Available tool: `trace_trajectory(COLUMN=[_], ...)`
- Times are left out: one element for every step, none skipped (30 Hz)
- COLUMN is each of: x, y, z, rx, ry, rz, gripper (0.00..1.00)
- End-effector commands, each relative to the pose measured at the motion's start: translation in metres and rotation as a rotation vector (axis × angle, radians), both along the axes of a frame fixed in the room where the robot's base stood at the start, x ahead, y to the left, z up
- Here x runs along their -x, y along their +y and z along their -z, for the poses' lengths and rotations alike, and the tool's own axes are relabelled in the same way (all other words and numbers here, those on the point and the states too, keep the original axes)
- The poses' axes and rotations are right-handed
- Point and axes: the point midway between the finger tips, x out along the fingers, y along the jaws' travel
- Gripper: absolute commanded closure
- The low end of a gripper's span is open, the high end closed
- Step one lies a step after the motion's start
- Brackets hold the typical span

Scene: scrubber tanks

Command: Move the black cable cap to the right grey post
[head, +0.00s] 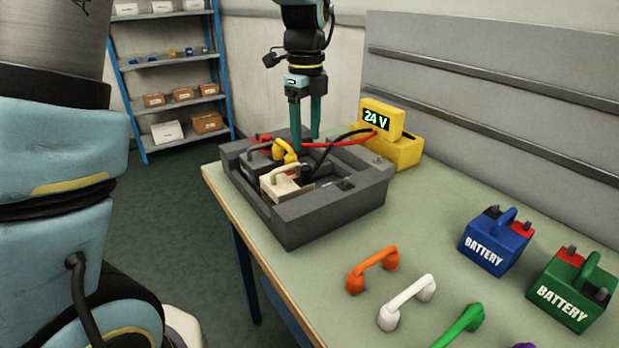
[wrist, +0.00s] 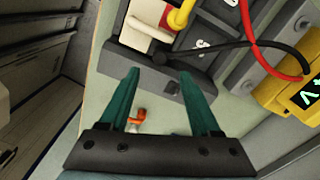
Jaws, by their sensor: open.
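The black cable cap (wrist: 161,57) is at the end of a black cable, beside the cream battery (head: 283,186) in the grey tray (head: 318,222). In the head view the cap (head: 306,182) is small and partly hidden by the battery. My gripper (head: 306,144) points down above the tray, with its green fingers apart and nothing between them. In the wrist view the cap lies just beyond and between the fingertips (wrist: 159,72). A small dark stub (head: 345,183) shows in the tray's right part; I cannot tell if it is the right grey post.
A yellow jumper (head: 285,151) and red cable (head: 340,143) lie close to the gripper. A yellow 24 V unit (head: 402,152) stands behind the tray.

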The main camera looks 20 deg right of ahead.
Motion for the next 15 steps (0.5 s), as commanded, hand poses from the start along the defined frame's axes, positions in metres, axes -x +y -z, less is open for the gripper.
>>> trace_trajectory(x=[0.0,0.0,0.0,0.0,0.0,0.0,0.0,0.0,0.0,0.0,0.0,0.0,0.0,0.0,0.0], y=[0.0,0.0,0.0,0.0,0.0,0.0,0.0,0.0,0.001,0.001,0.001,0.001,0.001,0.001,0.001], z=[0.0,0.0,0.0,0.0,0.0,0.0,0.001,0.002,0.003,0.005,0.006,0.009,0.011,0.014,0.018], rx=[0.0,0.0,0.0,0.0,0.0,0.0,0.0,0.0,0.0,0.0,0.0,0.0,0.0,0.0,0.0], ry=[0.0,0.0,0.0,0.0,0.0,0.0,0.0,0.0,0.0,0.0,0.0,0.0,0.0,0.0,0.0], rz=[-0.001,-0.002,-0.002,-0.002,-0.003,-0.003,-0.003,-0.003,-0.003,-0.004,-0.004,-0.004,-0.004,-0.004,-0.004], gripper=[0.36,0.36,0.36,0.36,0.36,0.36,0.36,0.36,0.36,0.36,0.36,0.36,0.36,0.36,0.36])
